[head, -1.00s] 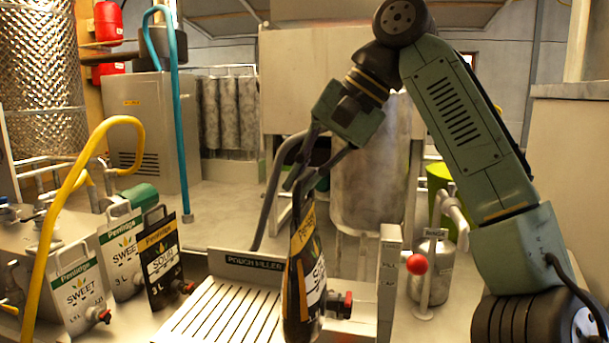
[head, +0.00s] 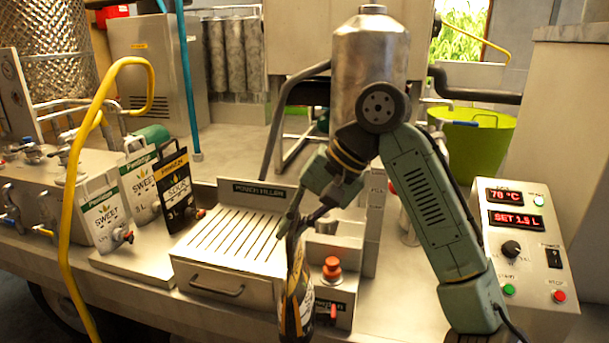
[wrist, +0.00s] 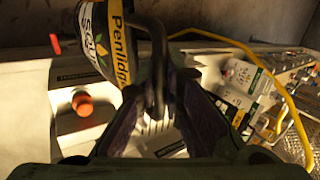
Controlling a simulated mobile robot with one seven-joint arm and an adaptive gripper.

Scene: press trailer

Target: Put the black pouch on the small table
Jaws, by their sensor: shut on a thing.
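My gripper (head: 294,222) is shut on the top of a black pouch (head: 297,297) with a yellow band and a red tap. The pouch hangs upright in front of the trailer counter's front edge, its lower end cut off by the bottom of the head view. In the wrist view the pouch (wrist: 112,45) hangs beyond the fingers, its "Penlidge" label showing. Another black pouch (head: 178,195) stands on the counter at the left, beside two white pouches (head: 103,212). No small table can be made out.
A slatted pouch filler (head: 228,230) with a drawer handle stands just left of the held pouch. A red knob (head: 332,268) is close to its right. A control box (head: 525,245) is at the right. A yellow hose (head: 68,200) arches at the left.

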